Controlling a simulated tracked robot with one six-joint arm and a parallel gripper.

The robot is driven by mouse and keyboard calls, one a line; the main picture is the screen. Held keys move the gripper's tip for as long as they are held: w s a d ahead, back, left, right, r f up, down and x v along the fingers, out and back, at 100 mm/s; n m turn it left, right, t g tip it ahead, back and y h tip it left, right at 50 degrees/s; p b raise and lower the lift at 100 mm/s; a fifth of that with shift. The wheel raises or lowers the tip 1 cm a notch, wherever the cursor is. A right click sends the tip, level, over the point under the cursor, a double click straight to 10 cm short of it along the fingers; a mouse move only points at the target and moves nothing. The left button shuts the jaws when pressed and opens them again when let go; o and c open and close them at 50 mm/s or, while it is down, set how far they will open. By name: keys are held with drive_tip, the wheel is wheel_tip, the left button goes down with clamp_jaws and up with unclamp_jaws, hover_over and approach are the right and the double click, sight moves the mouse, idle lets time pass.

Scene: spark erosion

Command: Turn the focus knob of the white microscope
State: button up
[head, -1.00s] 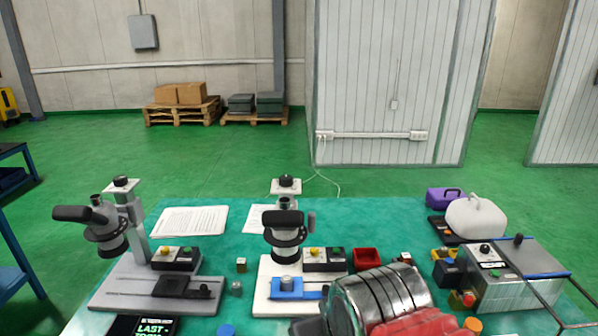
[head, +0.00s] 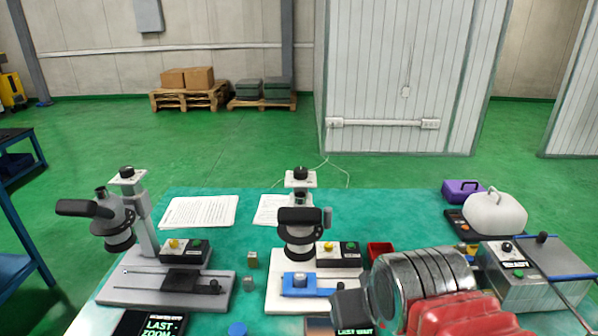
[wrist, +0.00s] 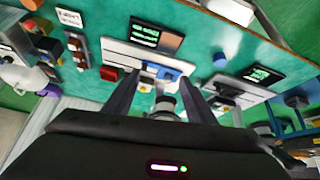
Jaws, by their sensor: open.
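The white microscope (head: 299,228) stands on a white base (head: 280,300) in the middle of the table, with a black eyepiece, a black knob on top and a blue stage piece (head: 301,285). A small grey cylindrical knob (head: 328,216) shows at the right of its head. In the wrist view its white base (wrist: 120,51) lies ahead, seen from above, and its dark head (wrist: 166,104) appears between my fingers. My gripper (wrist: 163,85) is open and empty, with no visible contact. In the head view my arm is right of the microscope, and its fingertips cannot be made out.
A grey microscope (head: 120,228) stands at left. A black button box (head: 338,254), a red bin (head: 379,250) and display screens sit close to the white microscope. A metal box (head: 530,265) with a blue-handled rod and a white canister (head: 494,213) stand at right.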

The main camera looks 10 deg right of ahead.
drive_tip(key=w+d+r+t+h, duration=0.1)
drive_tip(key=w+d+r+t, duration=0.15)
drive_tip(key=w, duration=0.45)
drive_tip(key=w+d+r+t, duration=0.2)
drive_tip(key=w+d, duration=0.2)
drive_tip(key=w, duration=0.3)
drive_tip(key=w+d+r+t+h, duration=0.1)
drive_tip(key=w+d+r+t, duration=0.15)
drive_tip(key=w, duration=0.35)
drive_tip(key=n+t+y, duration=0.2)
drive_tip(key=n+y, duration=0.4)
drive_tip(key=y, duration=0.6)
approach(306, 173)
drive_tip(key=shift+v, duration=0.85)
drive_tip(key=shift+a, duration=0.15)
drive_tip(key=x, duration=1.3)
drive_tip(key=shift+w+a, duration=0.15)
drive_tip(key=shift+w, duration=0.25)
drive_tip(key=shift+c, duration=0.5)
